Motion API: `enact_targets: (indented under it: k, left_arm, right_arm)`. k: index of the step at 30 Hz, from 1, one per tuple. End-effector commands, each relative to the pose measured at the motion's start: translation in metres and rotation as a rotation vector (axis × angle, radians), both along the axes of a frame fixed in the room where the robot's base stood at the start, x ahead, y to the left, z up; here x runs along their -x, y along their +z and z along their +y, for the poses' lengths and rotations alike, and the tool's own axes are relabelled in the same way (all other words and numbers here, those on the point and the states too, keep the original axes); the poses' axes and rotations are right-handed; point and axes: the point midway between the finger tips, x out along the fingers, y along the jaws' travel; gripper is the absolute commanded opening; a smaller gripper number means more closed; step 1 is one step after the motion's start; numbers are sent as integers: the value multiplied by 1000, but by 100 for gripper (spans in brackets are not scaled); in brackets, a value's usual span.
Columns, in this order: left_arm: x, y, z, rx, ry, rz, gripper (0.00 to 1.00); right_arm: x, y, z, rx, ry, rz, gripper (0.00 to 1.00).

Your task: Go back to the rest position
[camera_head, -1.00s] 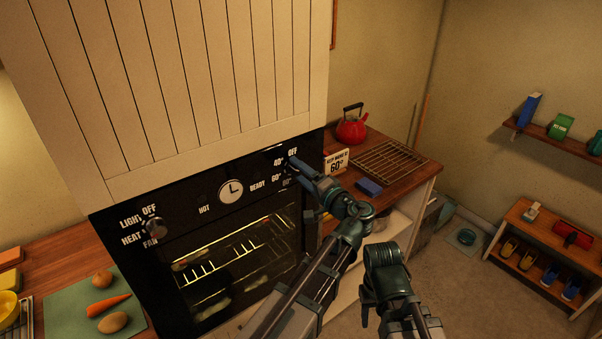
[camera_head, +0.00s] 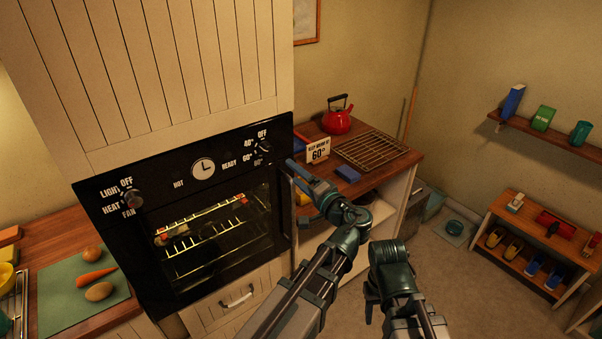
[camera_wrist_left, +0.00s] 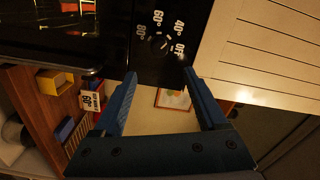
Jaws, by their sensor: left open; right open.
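My left gripper (camera_head: 297,172) has blue fingers and stands in front of the right end of the black oven panel (camera_head: 225,165). In the left wrist view the left gripper (camera_wrist_left: 160,76) is open, with nothing between its fingers. The temperature knob (camera_head: 263,146) is to the left of the fingers, apart from them; in the left wrist view the knob (camera_wrist_left: 165,44) lies beyond the fingertips. My right gripper (camera_head: 371,305) hangs low, to the right of my left arm, over the floor. Its fingertips are mostly hidden, and I see nothing held in it.
A red kettle (camera_head: 337,120), wire rack (camera_head: 370,151), "60°" sign (camera_head: 318,150) and blue box (camera_head: 348,174) stand on the right counter. A green board (camera_head: 60,309) with vegetables lies at left. A shoe bench (camera_head: 530,239) stands at right. The floor between is clear.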

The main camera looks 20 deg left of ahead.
Motion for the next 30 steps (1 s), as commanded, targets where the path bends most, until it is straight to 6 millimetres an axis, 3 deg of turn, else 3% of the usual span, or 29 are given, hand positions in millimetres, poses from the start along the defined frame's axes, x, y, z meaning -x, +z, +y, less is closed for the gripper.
enact_targets:
  k: [10, 14, 17, 20, 24, 27, 30]
  left_arm:
    - [1, 0, 1, 1, 1, 1, 75]
    - [8, -21, 3, 57, 18, 31, 75]
    - [24, -65, 4, 183, 52, 105, 75]
    - [50, -126, -4, 364, 94, 226, 75]
    - [93, -206, -33, 625, 133, 430, 75]
    - [126, -250, -63, 797, 140, 580, 75]
    - [156, -280, -93, 941, 133, 716, 75]
  right_arm:
    - [0, 0, 0, 0, 0, 0, 50]
    - [0, -7, 0, 0, 1, 0, 50]
    - [0, -20, 0, 0, 2, 0, 50]
    - [0, -35, 0, 1, 3, 0, 50]
    - [0, -55, 0, 1, 5, 0, 50]
    - [0, -67, 0, 1, 7, 0, 50]
    - [0, -77, 0, 2, 8, 0, 50]
